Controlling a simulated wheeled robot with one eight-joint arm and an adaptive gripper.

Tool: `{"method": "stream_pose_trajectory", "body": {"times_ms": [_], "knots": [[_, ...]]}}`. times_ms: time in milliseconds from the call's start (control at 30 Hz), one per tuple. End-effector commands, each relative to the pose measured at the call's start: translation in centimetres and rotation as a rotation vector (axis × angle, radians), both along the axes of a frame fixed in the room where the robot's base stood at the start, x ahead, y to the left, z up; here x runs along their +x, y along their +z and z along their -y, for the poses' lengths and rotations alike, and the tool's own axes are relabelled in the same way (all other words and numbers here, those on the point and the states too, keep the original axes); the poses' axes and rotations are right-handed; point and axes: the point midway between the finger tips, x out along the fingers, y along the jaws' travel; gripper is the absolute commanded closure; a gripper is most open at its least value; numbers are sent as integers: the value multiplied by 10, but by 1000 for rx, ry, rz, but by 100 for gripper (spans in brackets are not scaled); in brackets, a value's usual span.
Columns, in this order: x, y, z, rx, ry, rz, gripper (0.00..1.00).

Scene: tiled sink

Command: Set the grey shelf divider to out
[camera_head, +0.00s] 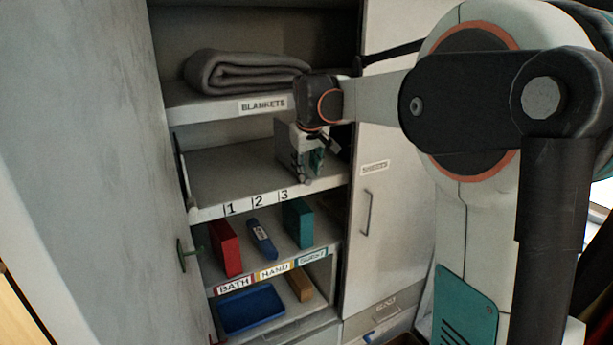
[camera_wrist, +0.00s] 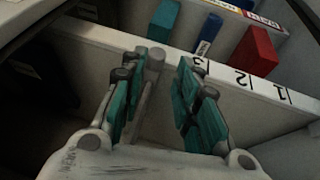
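My gripper (camera_head: 308,166) is over the right end of the shelf marked 1, 2, 3. The wrist view shows its two teal-padded fingers (camera_wrist: 164,72) spread apart. A slim grey piece with a rounded end (camera_wrist: 155,62), which looks like the grey shelf divider, shows between the fingers, nearer the left one. It is by the shelf's front edge, beside the 3 mark. I cannot tell whether a finger touches it.
The numbered shelf (camera_head: 225,180) is otherwise bare. A folded grey blanket (camera_head: 240,72) lies on the shelf above. Below stand a red block (camera_head: 225,247), a blue item (camera_head: 262,238) and a teal block (camera_head: 298,222). A blue tray (camera_head: 250,308) is lower. A closed cabinet door (camera_head: 385,200) is right.

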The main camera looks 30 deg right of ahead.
Motion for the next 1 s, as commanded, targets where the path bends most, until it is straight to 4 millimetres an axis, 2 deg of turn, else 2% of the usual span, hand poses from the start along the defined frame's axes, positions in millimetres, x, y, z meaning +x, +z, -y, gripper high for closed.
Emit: {"method": "stream_pose_trajectory", "body": {"times_ms": [33,200,400,1000], "knots": [[-5,11,-2,0,0,0,71],[-17,40,-7,0,1,0,71],[-26,61,-10,0,1,0,71],[-28,66,-11,0,0,0,71]]}}
